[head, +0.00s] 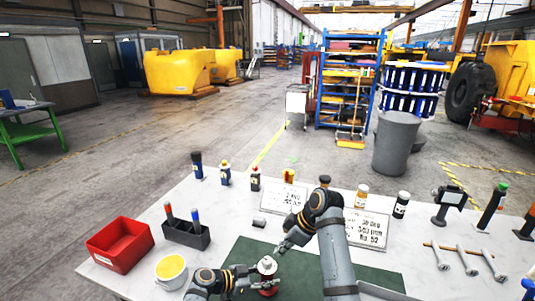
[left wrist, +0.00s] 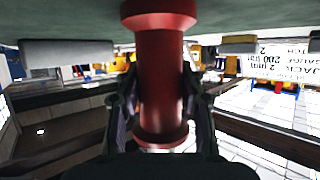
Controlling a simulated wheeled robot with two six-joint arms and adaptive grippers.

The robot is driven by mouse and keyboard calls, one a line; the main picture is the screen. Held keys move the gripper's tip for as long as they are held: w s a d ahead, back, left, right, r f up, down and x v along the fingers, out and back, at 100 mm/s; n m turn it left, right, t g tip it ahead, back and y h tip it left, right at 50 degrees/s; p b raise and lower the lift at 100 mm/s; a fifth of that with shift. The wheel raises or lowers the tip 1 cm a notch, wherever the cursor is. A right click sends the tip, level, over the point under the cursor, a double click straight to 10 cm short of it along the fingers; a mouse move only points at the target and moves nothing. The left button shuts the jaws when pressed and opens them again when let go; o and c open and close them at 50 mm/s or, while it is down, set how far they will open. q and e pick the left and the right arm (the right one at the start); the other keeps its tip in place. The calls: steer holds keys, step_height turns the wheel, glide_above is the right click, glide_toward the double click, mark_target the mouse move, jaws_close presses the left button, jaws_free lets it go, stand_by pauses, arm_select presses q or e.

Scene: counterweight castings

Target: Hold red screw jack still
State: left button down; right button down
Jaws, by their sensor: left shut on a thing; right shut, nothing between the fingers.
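The red screw jack (head: 268,291) stands on the dark green mat (head: 235,256) near the front of the table, with a silvery top. In the left wrist view its red spool-shaped body (left wrist: 160,70) fills the space between two dark fingers. My left gripper (head: 252,280) comes in from the left and is shut on the jack. My right gripper (head: 281,248) is shut and empty, just above and to the right of the jack's top. Whether it touches the top, I cannot tell. The gripper and arm hide part of the jack's lower body.
A red bin (head: 119,259), a dark holder (head: 185,236) with screwdriver-like handles and a yellow-filled tub (head: 171,270) stand at left. Two printed cards (head: 366,230) and several small bottles line the back. Bolts (head: 467,261) lie at right.

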stand_by(0.3)
arm_select(q)
steer(key=c, duration=0.7)
jaws_free()
steer(key=shift+c, duration=0.2)
steer(key=shift+a, duration=0.1)
